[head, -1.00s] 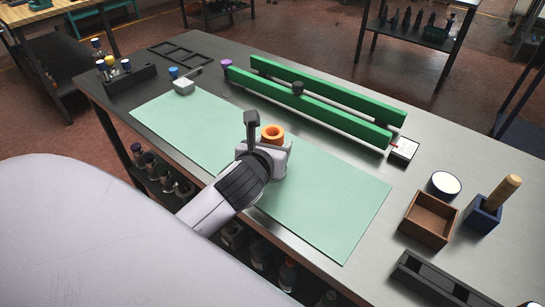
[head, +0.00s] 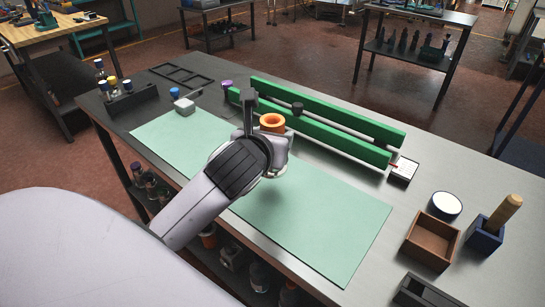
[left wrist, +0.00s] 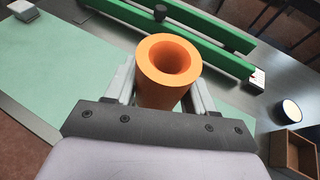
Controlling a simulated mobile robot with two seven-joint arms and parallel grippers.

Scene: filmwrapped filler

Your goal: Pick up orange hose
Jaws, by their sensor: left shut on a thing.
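The orange hose (head: 272,121) is a short, thick ring-ended tube held upright, with its open end facing up. In the left wrist view it (left wrist: 155,93) stands between the two fingers of my left gripper (left wrist: 160,98). In the head view my left gripper (head: 268,145) is shut on it, above the green mat (head: 310,220), near the front green bar. The hose's lower part is hidden by the gripper and wrist. My right gripper is in neither view.
Two long green bars (head: 330,132) with a dark knob (head: 297,109) lie behind the hose. A brown box (head: 432,240), a white-topped round container (head: 446,205) and a blue holder (head: 485,236) stand at right. The mat's right part is clear.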

